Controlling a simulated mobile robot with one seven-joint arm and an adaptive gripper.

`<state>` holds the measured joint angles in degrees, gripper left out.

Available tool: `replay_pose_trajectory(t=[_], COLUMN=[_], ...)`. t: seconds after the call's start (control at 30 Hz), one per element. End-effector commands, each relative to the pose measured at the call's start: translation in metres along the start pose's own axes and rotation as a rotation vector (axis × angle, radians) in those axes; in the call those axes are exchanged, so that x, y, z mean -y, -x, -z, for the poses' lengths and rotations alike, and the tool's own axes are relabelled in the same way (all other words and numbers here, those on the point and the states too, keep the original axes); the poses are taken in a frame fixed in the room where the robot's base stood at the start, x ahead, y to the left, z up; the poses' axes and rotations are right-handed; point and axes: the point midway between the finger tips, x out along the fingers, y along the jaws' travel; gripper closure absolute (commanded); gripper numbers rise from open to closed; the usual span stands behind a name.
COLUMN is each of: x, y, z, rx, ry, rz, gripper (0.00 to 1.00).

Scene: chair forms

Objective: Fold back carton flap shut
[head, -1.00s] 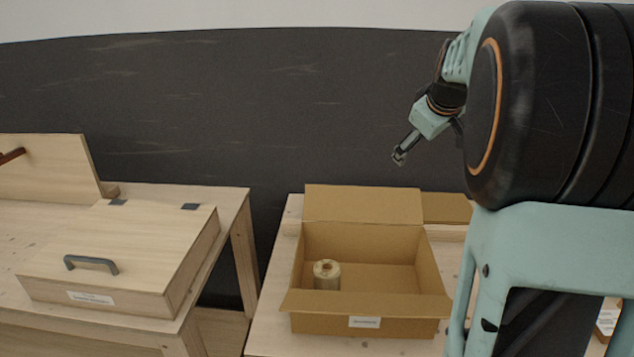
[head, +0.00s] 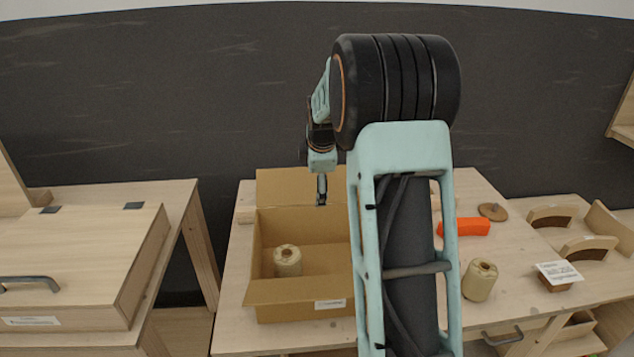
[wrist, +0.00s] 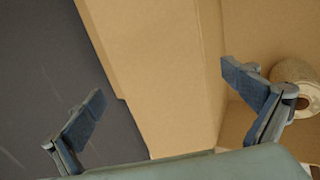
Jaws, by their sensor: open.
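The open cardboard carton (head: 303,311) stands on the wooden table, partly hidden behind my arm. Its back flap (head: 290,188) stands up at the rear, tilted away from the opening; it also shows in the wrist view (wrist: 160,65). The front flap (head: 290,289) is folded outward. A spool of twine or tape (head: 288,261) stands inside the carton at the left; its edge shows in the wrist view (wrist: 293,82). My gripper (head: 321,203) points down over the carton near the back flap. In the wrist view its fingers (wrist: 172,108) are spread with the flap beyond and between them, no contact visible.
A lidded wooden box (head: 85,255) with a handle stands on the left table. Right of my arm are an orange block (head: 465,227), another spool (head: 480,281), a round wooden disc (head: 492,211) and a labelled holder (head: 557,275). A dark wall stands behind.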

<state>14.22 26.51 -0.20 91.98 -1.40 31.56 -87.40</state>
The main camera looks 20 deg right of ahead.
Motion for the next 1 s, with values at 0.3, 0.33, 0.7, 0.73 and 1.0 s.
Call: replay_pose_trajectory(t=[0.3,0.33,0.7,0.73,1.0], x=[0.0,0.0,0.0,0.0,0.0], y=[-0.022,-0.022,-0.022,-0.022,-0.022], z=[0.0,0.0,0.0,0.0,0.0], rx=[0.0,0.0,0.0,0.0,0.0], ry=[-0.001,-0.001,-0.001,-0.001,-0.001], rz=[-0.001,-0.001,-0.001,-0.001,-0.001], gripper=[0.0,0.0,0.19,0.22,0.52])
